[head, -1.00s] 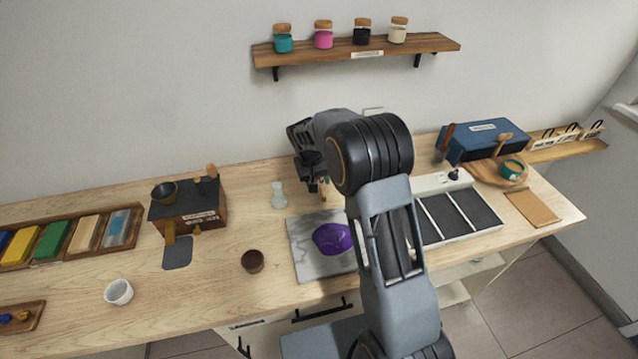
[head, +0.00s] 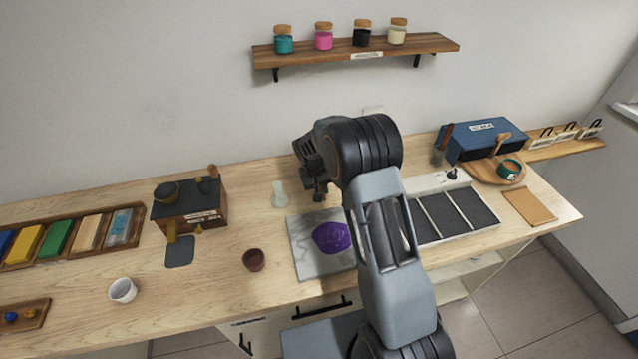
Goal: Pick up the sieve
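A small dark round bowl-like item (head: 166,191), which may be the sieve, rests on the black top of a wooden box (head: 205,209) at the left; I cannot make out any mesh. My gripper (head: 320,194) points down above the back of the table, to the right of a clear glass piece (head: 279,194) and behind the marble slab (head: 306,263). It is far to the right of the box. It is small and dark here, and I cannot tell whether its fingers are open or hold anything. My arm hides part of the table behind it.
Purple powder (head: 331,237) lies on the slab. A brown cup (head: 254,260) and a white cup (head: 123,290) stand in front. A tray of coloured blocks (head: 78,246) is at far left. A blue box (head: 482,138) and a panelled unit (head: 445,219) stand at right.

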